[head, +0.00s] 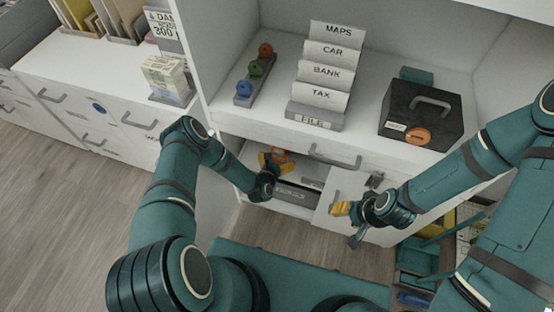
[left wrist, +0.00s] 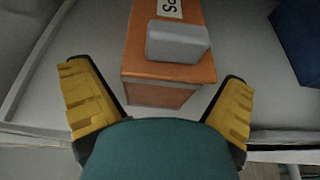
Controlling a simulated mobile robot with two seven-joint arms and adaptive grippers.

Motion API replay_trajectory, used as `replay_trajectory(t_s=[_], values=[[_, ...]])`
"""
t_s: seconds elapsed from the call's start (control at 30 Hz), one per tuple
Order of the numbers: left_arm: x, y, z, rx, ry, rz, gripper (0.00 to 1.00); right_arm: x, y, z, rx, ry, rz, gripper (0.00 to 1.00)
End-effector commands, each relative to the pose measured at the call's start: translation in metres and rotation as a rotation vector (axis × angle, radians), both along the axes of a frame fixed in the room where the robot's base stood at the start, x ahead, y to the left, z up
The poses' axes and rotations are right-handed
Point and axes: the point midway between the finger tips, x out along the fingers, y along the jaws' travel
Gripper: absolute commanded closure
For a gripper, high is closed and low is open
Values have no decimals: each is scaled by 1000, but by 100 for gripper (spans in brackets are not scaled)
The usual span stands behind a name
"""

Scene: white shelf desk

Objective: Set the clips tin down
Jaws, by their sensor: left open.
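In the left wrist view, a small pale grey rounded block (left wrist: 178,42) rests on an orange-brown box (left wrist: 150,68). It may be the clips tin, but no lettering shows on it. The box has a white label, partly covered, starting "Sa". My left gripper (left wrist: 160,106) is open and empty, its yellow fingers wide apart on either side of the box's near end, touching neither. In the head view, my left gripper (head: 271,162) reaches into the lower compartment, with an orange patch of the box (head: 283,155) behind it. My right gripper (head: 348,221) is by the cabinet door; its jaw gap is unclear.
The open cabinet door (head: 338,192) stands right of the compartment. A grey box (head: 299,194) sits low inside. A dark blue object (left wrist: 299,35) is right of the orange-brown box. On the desk above are a file rack (head: 315,116) and a black cash box (head: 421,113).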

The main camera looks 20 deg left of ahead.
Motion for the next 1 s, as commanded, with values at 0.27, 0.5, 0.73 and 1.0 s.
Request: replay_trajectory(t_s=[0.27, 0.5, 0.73, 1.0], values=[[-24, 2, 13, -2, 3, 2, 0, -1, 0, 9, 1, 3, 0, 53], [-70, 3, 32, -4, 3, 3, 0, -4, 1, 22, 2, 9, 3, 53], [-102, 5, 44, -1, 2, 3, 0, -5, 1, 28, 3, 13, 3, 53], [-108, -2, 55, 126, 36, -112, 0, -6, 1, 29, 3, 14, 3, 53]])
